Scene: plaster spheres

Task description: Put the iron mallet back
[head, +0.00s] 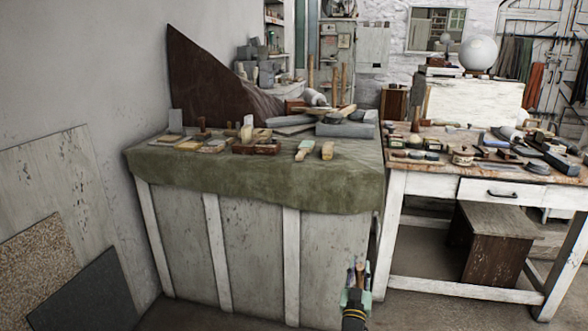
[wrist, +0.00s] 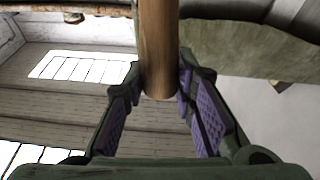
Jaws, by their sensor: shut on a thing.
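My gripper (head: 357,273) is low in the head view, in front of the right end of the cloth-covered bench and below its top. Its fingers are closed around a round wooden handle (wrist: 159,45), which I take to be that of the iron mallet. In the wrist view the handle stands between the purple finger pads and runs out of the top of the picture. The mallet's head is not visible there. In the head view the held piece (head: 358,266) is too small to make out.
Boards (head: 60,190) lean on the left wall. Upright wooden handles (head: 334,80) show behind.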

